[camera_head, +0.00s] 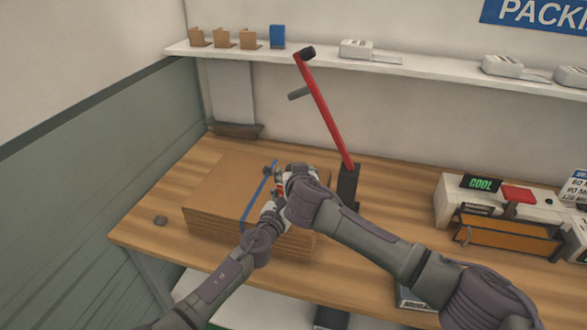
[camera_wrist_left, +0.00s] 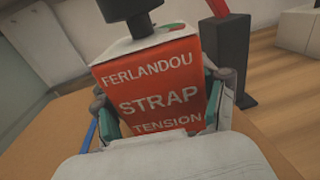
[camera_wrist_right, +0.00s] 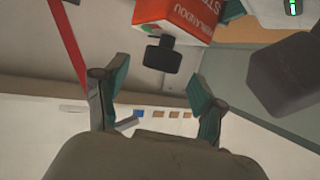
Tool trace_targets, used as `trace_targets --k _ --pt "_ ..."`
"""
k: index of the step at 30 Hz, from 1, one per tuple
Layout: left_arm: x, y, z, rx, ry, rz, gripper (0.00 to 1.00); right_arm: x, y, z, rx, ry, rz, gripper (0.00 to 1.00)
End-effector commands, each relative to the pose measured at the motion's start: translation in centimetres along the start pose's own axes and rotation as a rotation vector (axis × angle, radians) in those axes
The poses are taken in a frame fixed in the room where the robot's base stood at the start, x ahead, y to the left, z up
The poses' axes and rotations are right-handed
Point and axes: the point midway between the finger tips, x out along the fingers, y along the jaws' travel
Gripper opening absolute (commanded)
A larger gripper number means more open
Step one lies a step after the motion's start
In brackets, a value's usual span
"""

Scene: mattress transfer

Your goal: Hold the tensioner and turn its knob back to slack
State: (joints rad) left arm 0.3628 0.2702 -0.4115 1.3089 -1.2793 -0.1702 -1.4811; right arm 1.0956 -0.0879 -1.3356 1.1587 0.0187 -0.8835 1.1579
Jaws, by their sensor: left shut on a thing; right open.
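The tensioner (camera_wrist_left: 155,92) is a red and white box marked "FERLANDOU STRAP TENSION". My left gripper (camera_wrist_left: 165,115) is shut on it, with a finger on each side. In the head view it sits above the stack of cardboard (camera_head: 215,190), mostly hidden by my grippers. Its black knob (camera_wrist_right: 162,54) stands out from one end of the box and also shows at the top of the left wrist view (camera_wrist_left: 135,12). My right gripper (camera_wrist_right: 155,88) is open. The knob lies ahead of the gap between its fingertips, and they look apart from it.
A blue strap (camera_head: 256,195) runs over the cardboard. A red lever (camera_head: 325,110) on a black post (camera_head: 348,185) rises just behind my grippers. A white machine (camera_head: 450,200) stands on the table's right.

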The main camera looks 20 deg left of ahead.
Motion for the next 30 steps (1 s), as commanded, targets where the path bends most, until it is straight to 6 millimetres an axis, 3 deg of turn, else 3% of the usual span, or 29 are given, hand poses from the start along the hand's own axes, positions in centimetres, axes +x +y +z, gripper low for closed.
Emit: trace_targets --k 9,22,30 --pt "0.1 0.0 0.3 0.000 -0.006 0.000 0.03 3.4 -0.1 0.0 -0.001 0.000 0.000 0.70" --pt "0.1 0.0 0.4 0.000 -0.006 0.000 0.03 3.9 0.0 -0.1 -0.001 0.001 -0.001 0.70" --pt "0.1 0.0 0.3 0.000 -0.006 0.000 0.03 3.9 0.0 0.0 -0.001 0.001 0.000 0.25"
